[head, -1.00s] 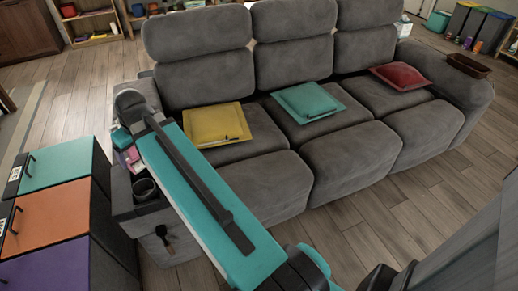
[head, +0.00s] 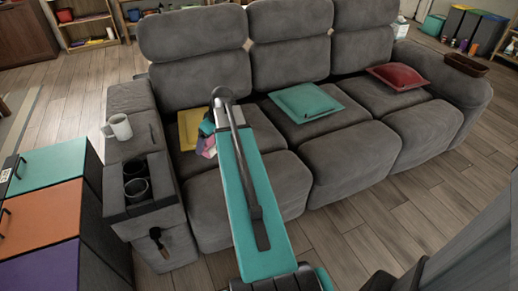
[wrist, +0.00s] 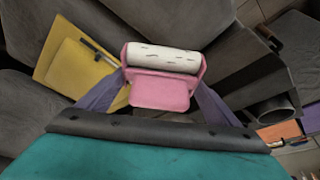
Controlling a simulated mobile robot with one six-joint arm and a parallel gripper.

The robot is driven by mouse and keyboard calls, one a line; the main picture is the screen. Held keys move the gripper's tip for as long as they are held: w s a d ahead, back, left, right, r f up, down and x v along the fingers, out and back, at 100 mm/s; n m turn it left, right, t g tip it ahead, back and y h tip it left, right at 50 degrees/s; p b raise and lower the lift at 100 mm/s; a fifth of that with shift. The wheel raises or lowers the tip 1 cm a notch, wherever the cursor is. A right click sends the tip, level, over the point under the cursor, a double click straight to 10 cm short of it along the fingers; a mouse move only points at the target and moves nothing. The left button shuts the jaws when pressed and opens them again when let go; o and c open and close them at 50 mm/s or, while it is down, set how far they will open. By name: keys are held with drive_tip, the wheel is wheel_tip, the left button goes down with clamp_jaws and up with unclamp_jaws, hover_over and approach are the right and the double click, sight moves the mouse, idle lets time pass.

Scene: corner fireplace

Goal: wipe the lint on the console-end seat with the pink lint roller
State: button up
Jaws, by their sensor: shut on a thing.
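The pink lint roller (wrist: 160,92) is between the purple fingers of my gripper (wrist: 161,80), which is shut on it. Its white roll (wrist: 162,58) faces away from the gripper and has small dark marks. In the head view my gripper (head: 207,147) is above the console-end seat (head: 215,185), the left seat of the grey sofa. I cannot make out lint on the seat.
The console (head: 145,208) with two cup holders stands left of the seat, and a white mug (head: 119,127) sits behind them. A teal cushion (head: 306,102) and a red cushion (head: 399,76) lie on the other seats. Coloured-top bins (head: 45,205) stand at the left.

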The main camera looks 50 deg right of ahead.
drive_tip(key=s+d+f+b, duration=0.1)
drive_tip(key=s+d+f, duration=0.3)
drive_tip(key=d, duration=0.4)
drive_tip(key=s+d+f+b, duration=0.1)
drive_tip(key=s+d+f, duration=0.4)
drive_tip(key=s+d, duration=0.2)
drive_tip(key=shift+s+d+b, duration=0.15)
drive_tip(key=shift+d+b, duration=0.25)
drive_tip(key=shift+d, duration=0.4)
drive_tip(key=shift+f, duration=0.1)
